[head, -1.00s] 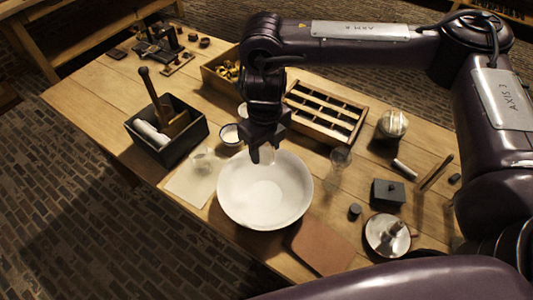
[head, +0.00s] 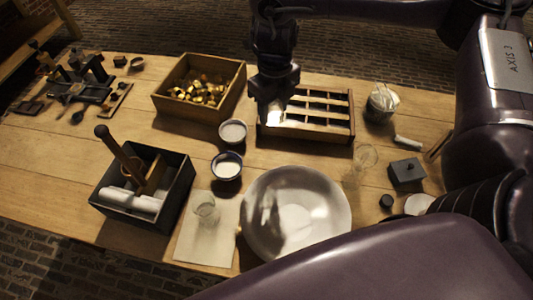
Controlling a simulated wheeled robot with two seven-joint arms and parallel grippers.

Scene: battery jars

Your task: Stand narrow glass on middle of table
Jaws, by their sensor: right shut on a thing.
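My right gripper (head: 274,98) is shut on a small, pale, see-through thing, which looks like the narrow glass (head: 275,115). Its outline is blurred and partly hidden by the fingers. The gripper holds it over the left end of the slotted wooden rack, behind the white bowl (head: 335,225); its height above the table (head: 60,165) is hard to tell. Another clear glass (head: 205,208) stands on a pale sheet left of the bowl. A further clear glass (head: 366,157) stands right of the rack. My left gripper is out of view.
The slotted rack (head: 340,130), a wooden box of brass pieces (head: 170,104) and two small cups (head: 227,167) (head: 233,131) crowd the middle. A black box (head: 175,205) with tools stands left. A lidded jar (head: 382,103) and dark block (head: 407,174) stand right. Bare wood shows left.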

